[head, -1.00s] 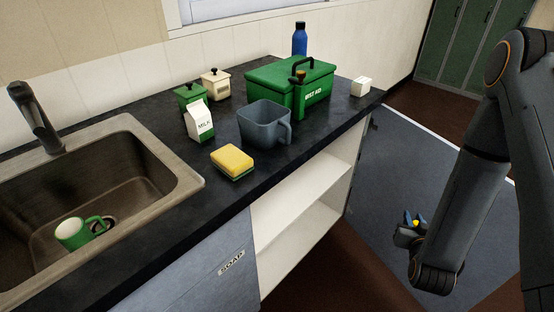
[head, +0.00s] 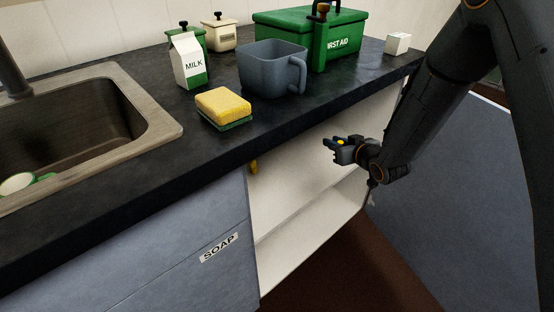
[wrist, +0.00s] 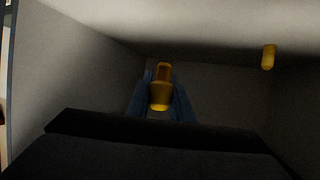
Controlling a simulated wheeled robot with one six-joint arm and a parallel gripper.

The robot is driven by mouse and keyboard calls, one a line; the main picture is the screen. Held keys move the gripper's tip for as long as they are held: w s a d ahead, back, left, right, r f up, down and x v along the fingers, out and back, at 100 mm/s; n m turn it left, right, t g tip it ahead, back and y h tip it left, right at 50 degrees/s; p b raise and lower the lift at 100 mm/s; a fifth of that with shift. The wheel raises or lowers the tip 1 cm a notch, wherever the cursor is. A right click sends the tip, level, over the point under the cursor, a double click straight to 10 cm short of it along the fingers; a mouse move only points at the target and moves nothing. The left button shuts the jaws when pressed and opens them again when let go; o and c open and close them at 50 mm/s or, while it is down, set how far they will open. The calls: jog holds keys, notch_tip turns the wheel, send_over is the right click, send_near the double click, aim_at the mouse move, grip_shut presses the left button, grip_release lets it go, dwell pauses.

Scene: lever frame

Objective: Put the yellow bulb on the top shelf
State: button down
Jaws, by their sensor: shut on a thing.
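My gripper (head: 330,148) is shut on the yellow bulb (head: 340,142), at the opening of the upper compartment under the counter. In the wrist view, the bulb (wrist: 160,96) sits between the blue fingers of my gripper (wrist: 161,92), with a darker orange part at its far end. The top shelf (head: 318,212) is a pale board below my gripper in the head view. The bulb appears held clear of it, with no contact visible.
A second small yellow thing (head: 253,167) is inside the compartment at the left; it also shows in the wrist view (wrist: 268,57). The dark countertop (head: 150,195) overhangs the opening. A sponge (head: 223,107), a grey jug (head: 272,70) and a first aid box (head: 345,45) stand above.

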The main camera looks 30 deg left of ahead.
aim_at(302, 162)
jog(key=a+n+g+y+b, duration=0.25)
jog(key=a+b, duration=0.25)
jog(key=a, duration=0.5)
jog(key=shift+h, duration=0.25)
jog(key=f, duration=0.3)
jog(key=f+b, duration=0.1)
jog(key=f, duration=0.5)
jog(key=shift+w+a+f+b, duration=0.15)
jog(key=shift+a+f+b, duration=0.1)
jog(key=shift+f+b, duration=0.05)
jog(key=shift+f, duration=0.15)
jog(key=c, duration=1.6)
grip_release()
jog(key=shift+o, duration=0.2)
